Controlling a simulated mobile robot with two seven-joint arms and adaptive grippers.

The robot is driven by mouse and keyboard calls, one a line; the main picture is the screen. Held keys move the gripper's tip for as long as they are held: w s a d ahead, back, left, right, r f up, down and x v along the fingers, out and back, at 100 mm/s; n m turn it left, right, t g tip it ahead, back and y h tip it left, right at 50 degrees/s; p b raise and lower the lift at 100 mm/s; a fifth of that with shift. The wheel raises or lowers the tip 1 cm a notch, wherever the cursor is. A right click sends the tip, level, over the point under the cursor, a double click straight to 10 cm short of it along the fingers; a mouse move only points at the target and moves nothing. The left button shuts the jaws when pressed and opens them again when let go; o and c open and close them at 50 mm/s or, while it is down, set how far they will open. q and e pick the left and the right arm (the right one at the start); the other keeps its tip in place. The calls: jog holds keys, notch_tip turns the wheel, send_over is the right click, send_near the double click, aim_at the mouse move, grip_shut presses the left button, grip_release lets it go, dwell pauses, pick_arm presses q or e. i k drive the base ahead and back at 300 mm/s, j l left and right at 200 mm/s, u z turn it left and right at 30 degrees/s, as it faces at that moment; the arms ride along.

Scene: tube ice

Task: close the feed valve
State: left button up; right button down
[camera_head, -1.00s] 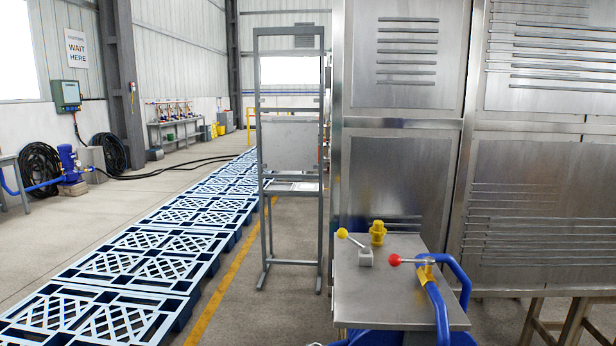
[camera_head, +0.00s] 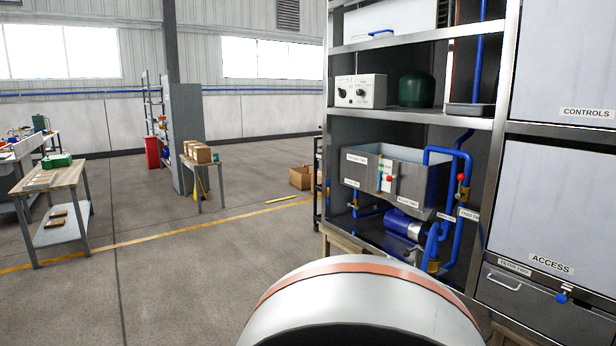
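Blue pipework (camera_head: 456,215) runs beside a grey metal tank (camera_head: 415,178) in the open bay of a steel cabinet. A valve with a red handle (camera_head: 461,178) sits on the right-hand pipe, above a small white label (camera_head: 469,214) that seems to begin with "FEED". Another red-tipped lever (camera_head: 389,178) is at the tank's front. I cannot tell for certain which is the feed valve, nor whether it is open or closed. A blue pump (camera_head: 403,224) lies under the tank. Neither of my grippers is in view.
A large pale rounded part with a copper band fills the bottom centre and hides the cabinet's foot. Doors labelled CONTROLS (camera_head: 565,60) and ACCESS (camera_head: 550,205) are at right. Workbenches (camera_head: 50,195) and a box table (camera_head: 200,165) stand left. Open floor lies between.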

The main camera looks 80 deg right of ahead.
aim_at(461, 177)
jog(key=z, duration=1.6)
